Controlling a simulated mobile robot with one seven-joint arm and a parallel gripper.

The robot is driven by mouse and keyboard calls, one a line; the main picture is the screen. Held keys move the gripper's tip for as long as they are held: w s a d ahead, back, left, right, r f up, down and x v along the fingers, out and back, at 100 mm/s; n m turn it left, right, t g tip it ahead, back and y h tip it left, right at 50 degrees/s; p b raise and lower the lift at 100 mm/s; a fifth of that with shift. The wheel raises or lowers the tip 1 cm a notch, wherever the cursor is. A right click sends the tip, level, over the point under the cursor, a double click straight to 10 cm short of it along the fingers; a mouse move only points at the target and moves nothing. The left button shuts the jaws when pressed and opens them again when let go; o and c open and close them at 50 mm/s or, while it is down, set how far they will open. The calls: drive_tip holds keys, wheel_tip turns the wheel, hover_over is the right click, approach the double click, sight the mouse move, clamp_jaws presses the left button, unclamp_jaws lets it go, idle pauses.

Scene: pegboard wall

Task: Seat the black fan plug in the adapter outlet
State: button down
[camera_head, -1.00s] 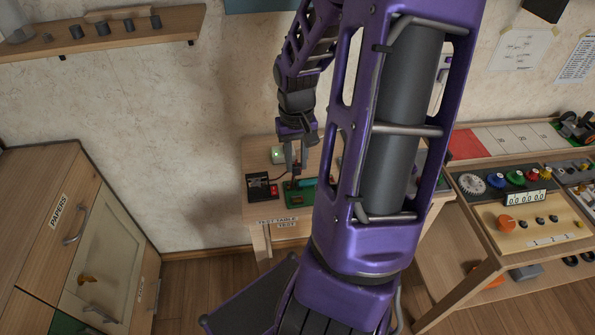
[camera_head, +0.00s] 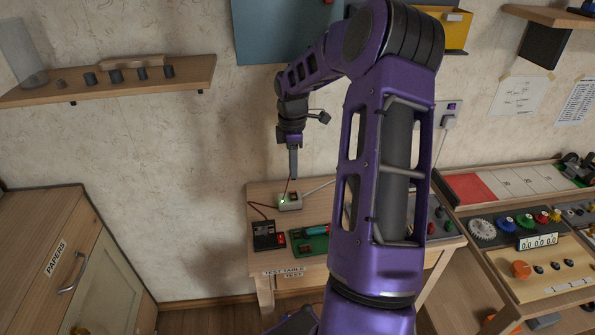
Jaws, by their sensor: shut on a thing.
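My gripper (camera_head: 293,174) points straight down above the test table, near its back left. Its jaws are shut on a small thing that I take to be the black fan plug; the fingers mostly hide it. A thin dark cord (camera_head: 263,207) runs from a black square unit (camera_head: 266,231), and a thin reddish line rises to the fingertips. The pale adapter (camera_head: 291,203), with a lit green light, sits on the table just below my gripper, apart from it. Its outlet openings are too small to make out.
A red switch (camera_head: 281,238) and a green board (camera_head: 311,243) lie in front of the adapter on the test table (camera_head: 265,193). My own arm hides the table's right middle. A wall outlet (camera_head: 447,119) with a white cord is behind at right.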

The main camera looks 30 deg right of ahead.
drive_tip(key=shift+w+f, duration=0.1)
drive_tip(key=shift+f, duration=0.05)
drive_tip(key=b, duration=0.5)
hover_over(294, 197)
wheel_tip(294, 197, down, 5)
drive_tip(key=shift+w+a+f, duration=0.1)
drive_tip(key=shift+f, duration=0.05)
drive_tip(key=shift+p, duration=0.7)
idle(0.7)
drive_tip(key=shift+f+b, duration=0.5)
drive_tip(key=shift+f, duration=0.4)
idle(0.3)
drive_tip(key=c, duration=0.6)
unclamp_jaws()
drive_tip(key=shift+r+p, duration=2.25)
drive_tip(key=shift+r, duration=0.25)
